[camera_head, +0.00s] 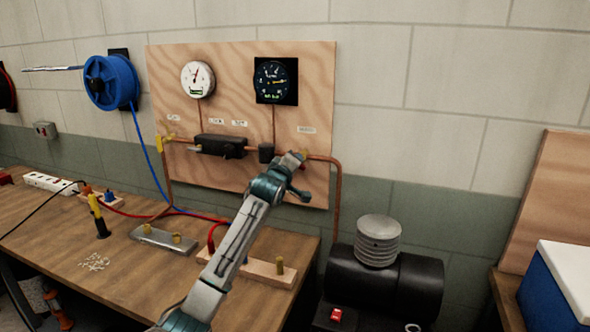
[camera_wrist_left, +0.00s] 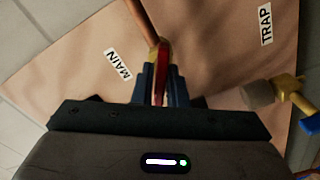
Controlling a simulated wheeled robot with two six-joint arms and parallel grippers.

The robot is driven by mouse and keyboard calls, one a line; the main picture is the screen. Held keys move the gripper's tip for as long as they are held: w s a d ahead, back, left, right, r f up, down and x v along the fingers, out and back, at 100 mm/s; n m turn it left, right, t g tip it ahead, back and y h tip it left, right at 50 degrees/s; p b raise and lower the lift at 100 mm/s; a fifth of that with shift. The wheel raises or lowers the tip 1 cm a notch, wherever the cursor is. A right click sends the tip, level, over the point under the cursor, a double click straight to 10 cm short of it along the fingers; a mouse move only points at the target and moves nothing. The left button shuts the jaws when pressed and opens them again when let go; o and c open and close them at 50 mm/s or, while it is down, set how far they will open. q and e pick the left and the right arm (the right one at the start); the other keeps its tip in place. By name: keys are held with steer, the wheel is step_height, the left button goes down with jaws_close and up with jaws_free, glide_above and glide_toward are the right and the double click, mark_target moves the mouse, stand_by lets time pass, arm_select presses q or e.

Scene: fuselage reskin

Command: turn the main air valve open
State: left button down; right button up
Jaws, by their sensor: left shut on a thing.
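The main valve's red handle (camera_wrist_left: 161,70) shows in the left wrist view at the end of a copper pipe (camera_wrist_left: 142,20), beside a label reading MAIN (camera_wrist_left: 118,64). The blue-grey fingers of my left gripper (camera_wrist_left: 160,88) are shut on this handle, one finger on each side. In the head view, my left gripper (camera_head: 298,160) is at the lower right of the wooden board (camera_head: 320,90), and the gripper and wrist hide most of the valve. My right gripper is in neither view.
Two round gauges, a white one (camera_head: 197,79) and a black one (camera_head: 275,81), sit above a black block (camera_head: 220,146) on the board. A black compressor tank (camera_head: 400,285) stands right of the workbench (camera_head: 60,235).

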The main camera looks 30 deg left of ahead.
arm_select(q)
steer(key=n+b, duration=0.2)
steer(key=shift+f+n, duration=0.2)
steer(key=shift+n, duration=0.2)
steer(key=shift+n+b, duration=0.75)
steer(key=shift+n, duration=0.85)
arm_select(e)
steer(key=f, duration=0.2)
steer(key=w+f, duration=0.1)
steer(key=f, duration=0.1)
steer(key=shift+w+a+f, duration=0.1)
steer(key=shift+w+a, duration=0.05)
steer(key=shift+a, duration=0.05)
arm_select(q)
steer(key=shift+b, duration=0.3)
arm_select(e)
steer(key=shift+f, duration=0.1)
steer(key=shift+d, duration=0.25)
arm_select(q)
steer(key=c, duration=1.5)
jaws_free()
steer(key=shift+a, duration=0.1)
